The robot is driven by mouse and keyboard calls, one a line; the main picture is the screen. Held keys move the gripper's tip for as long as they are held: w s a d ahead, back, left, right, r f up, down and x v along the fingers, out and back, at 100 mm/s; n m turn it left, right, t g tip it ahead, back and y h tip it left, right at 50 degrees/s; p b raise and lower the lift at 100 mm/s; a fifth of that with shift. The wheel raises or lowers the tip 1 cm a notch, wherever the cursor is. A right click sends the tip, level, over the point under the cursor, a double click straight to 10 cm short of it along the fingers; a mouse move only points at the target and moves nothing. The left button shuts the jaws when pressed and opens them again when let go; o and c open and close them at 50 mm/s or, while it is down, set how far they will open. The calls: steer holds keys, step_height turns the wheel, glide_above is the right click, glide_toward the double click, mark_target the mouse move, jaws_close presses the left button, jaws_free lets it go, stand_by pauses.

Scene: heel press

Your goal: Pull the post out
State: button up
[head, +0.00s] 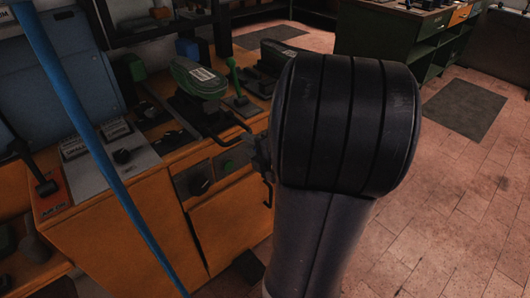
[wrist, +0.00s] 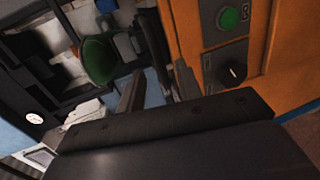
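The orange press bench (head: 150,235) stands at the left of the head view. On it, a green shoe-shaped form (head: 199,77) with a white label sits on a dark support, which I take to be the post (head: 197,112). A black bent handle (head: 232,130) reaches from the support towards my gripper (head: 262,158). My arm hides most of the gripper there. In the wrist view my gripper (wrist: 160,84) has its two fingers apart, with a dark bar (wrist: 152,42) between or just beyond them. I cannot tell whether they touch it.
A green lever (head: 235,75) and a second dark form (head: 277,58) are beside the post. A panel with a green button (wrist: 229,17) and a black knob (wrist: 233,73) is close to the fingers. A blue pole (head: 95,140) crosses the left. Open tiled floor (head: 460,200) lies right.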

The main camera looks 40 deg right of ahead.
steer(key=v, duration=0.7)
steer(key=shift+p, duration=0.4)
steer(key=b, duration=0.1)
glide_toward(219, 125)
steer(key=shift+v, duration=0.85)
steer(key=shift+f, duration=0.6)
steer(key=shift+s, duration=0.15)
steer(key=p+v, duration=0.1)
steer(key=v, duration=1)
steer(key=shift+r+x, duration=0.2)
steer(key=shift+x, duration=2.65)
steer(key=shift+r+x, duration=0.2)
steer(key=shift+x, duration=2.65)
steer(key=shift+r+x, duration=0.2)
steer(key=shift+x, duration=2.65)
steer(key=shift+r, duration=0.1)
